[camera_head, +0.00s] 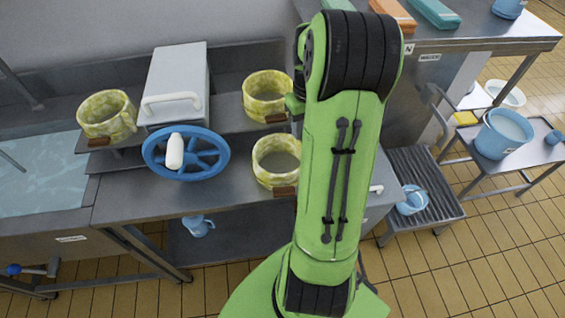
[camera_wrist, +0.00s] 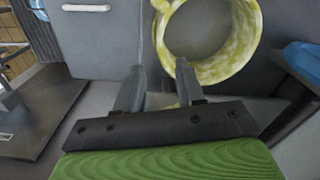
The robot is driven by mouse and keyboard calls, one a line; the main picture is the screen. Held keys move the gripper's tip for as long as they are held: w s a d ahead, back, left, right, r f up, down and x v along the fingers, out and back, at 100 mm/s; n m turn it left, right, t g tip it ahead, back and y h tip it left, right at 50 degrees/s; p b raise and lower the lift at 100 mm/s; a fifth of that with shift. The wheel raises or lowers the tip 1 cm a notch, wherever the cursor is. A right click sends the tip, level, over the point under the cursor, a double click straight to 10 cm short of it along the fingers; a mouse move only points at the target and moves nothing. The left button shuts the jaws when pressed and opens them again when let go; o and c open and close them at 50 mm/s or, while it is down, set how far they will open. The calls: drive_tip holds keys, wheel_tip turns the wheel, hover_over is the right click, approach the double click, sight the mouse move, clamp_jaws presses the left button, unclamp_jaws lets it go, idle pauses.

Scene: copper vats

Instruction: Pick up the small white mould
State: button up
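Nothing in view is plainly a small white mould. Three mottled yellow-white round vessels stand on the metal counter in the head view: one at left (camera_head: 107,115), one at back centre (camera_head: 266,95) and one at front centre (camera_head: 277,161). My gripper (camera_wrist: 159,86) shows in the wrist view with its two fingers apart and nothing seen held between them. One mottled vessel (camera_wrist: 238,62) lies just beyond the fingers, its rim close to the right finger; I cannot tell whether they touch. In the head view my arm hides the gripper.
A grey-white box (camera_head: 178,82) and a blue handwheel (camera_head: 186,153) stand between the vessels. A water-filled basin (camera_head: 38,180) is at left. At right are a blue bucket (camera_head: 503,134) on a side table and a small white bowl (camera_head: 505,94). Tiled floor lies open in front.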

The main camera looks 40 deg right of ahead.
wheel_tip(320, 180, down, 9)
drive_tip(key=shift+s+f+b, duration=0.1)
drive_tip(key=shift+f+b, duration=0.05)
drive_tip(key=shift+b, duration=0.85)
drive_tip(key=shift+a, duration=0.1)
clamp_jaws()
